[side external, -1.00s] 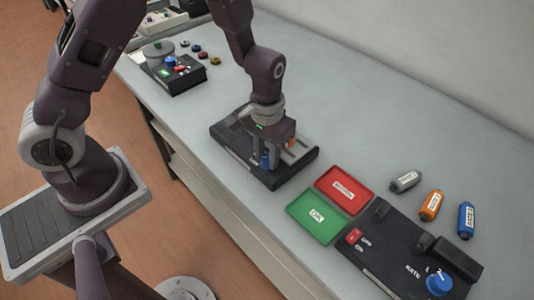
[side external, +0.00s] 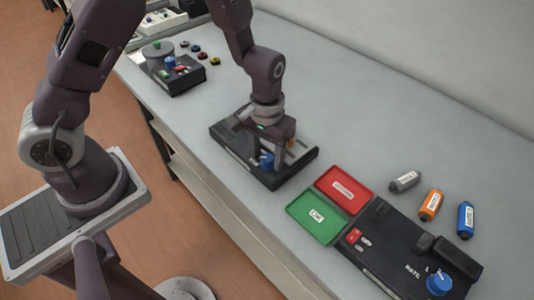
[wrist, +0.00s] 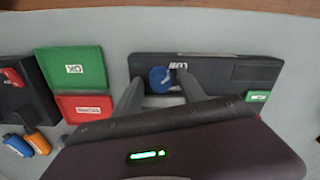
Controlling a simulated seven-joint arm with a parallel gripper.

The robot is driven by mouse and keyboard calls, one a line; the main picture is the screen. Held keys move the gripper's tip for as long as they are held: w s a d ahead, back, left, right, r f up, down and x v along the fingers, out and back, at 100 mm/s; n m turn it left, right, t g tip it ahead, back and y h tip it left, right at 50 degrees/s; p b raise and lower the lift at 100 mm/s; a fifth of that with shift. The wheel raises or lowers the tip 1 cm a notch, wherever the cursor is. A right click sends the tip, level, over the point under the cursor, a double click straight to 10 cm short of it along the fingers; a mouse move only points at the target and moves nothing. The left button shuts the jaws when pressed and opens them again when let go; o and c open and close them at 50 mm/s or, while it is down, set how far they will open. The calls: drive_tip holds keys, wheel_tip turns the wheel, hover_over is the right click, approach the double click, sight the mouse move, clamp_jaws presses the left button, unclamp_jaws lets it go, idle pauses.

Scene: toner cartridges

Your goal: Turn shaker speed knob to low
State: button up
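A black box (side external: 293,165) on the bench carries a blue knob (side external: 266,160) near its front edge. In the wrist view the same knob (wrist: 160,79) is beside a white label that seems to read LOW (wrist: 179,65). My gripper (side external: 267,163) is over this box, pointing down. Its two fingers are apart, one on either side of the knob, and no grip on it shows. In the wrist view the right finger looks close to the knob; I cannot tell whether they touch. Part of the box top is hidden behind my gripper.
Red (side external: 345,188) and green (side external: 317,217) trays lie to the right. Beyond them is a black unit (side external: 395,250) marked RATE with another blue knob (side external: 438,283). Several cartridges (side external: 430,205) lie behind it. Another device (side external: 180,78) stands far left.

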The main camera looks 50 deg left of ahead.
sight(267, 158)
wheel_tip(267, 158, up, 7)
drive_tip(key=shift+r, duration=0.1)
idle(0.3)
drive_tip(key=s+a+r+m+t+h, duration=0.15)
drive_tip(key=s+r, duration=0.35)
drive_tip(key=r, duration=0.7)
drive_tip(key=s+a+r+t, duration=0.2)
drive_tip(key=s+r, duration=0.1)
drive_tip(key=s, duration=0.3)
drive_tip(key=s+a+r+m+t+y, duration=0.1)
drive_tip(key=s+a+r+t, duration=0.1)
drive_tip(key=s+r, duration=0.2)
drive_tip(key=s, duration=0.3)
drive_tip(key=shift+s+a, duration=0.15)
drive_tip(key=shift+s, duration=0.1)
